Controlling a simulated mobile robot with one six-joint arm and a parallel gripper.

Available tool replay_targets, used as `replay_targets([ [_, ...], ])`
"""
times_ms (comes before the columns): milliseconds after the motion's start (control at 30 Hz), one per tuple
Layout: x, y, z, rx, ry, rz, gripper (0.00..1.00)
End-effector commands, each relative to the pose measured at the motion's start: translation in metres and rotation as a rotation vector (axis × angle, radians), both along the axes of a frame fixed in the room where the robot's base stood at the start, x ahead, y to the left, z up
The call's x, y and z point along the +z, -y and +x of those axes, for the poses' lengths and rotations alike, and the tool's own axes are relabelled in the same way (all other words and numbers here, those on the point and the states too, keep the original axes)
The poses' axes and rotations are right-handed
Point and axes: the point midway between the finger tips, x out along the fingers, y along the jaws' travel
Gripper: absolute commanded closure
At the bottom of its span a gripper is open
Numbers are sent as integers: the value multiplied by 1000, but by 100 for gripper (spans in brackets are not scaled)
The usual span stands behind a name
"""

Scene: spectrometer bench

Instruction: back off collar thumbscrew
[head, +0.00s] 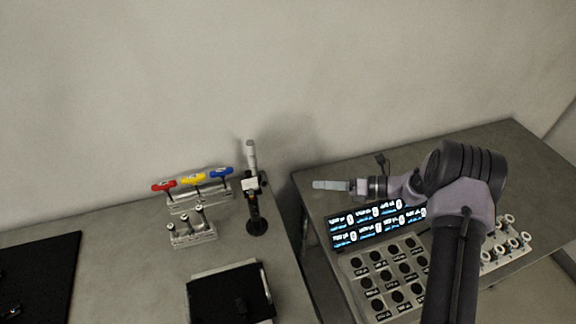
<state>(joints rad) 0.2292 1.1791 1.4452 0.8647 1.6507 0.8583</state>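A small upright stand (256,215) with a round black base is on the left bench, near its right edge. A pale collar block (250,184) sits partway up it, with a silver cylinder (251,156) rising above. A small dark part on the collar's right side may be the thumbscrew, but it is too small to be sure. My gripper (320,185) is to the right of the collar at about its height in the picture, pointing left. It is clearly apart from the stand. I see its fingers edge-on, so their opening is hidden.
Left of the stand are a rack of red, yellow and blue-handled tools (193,180) and a smaller metal rack (194,236). A black tray (230,294) lies in front. Under my arm, the right table holds a lit display panel (375,224) and a dotted board (390,280).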

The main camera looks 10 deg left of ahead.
Motion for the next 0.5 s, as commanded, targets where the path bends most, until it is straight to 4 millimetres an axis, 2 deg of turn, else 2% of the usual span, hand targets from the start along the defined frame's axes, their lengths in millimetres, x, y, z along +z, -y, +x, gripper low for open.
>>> replay_targets([
  [167, -13, -38, 3, 7, 0, -1, 63],
  [500, -39, -129, 15, 8, 2, -4, 63],
])
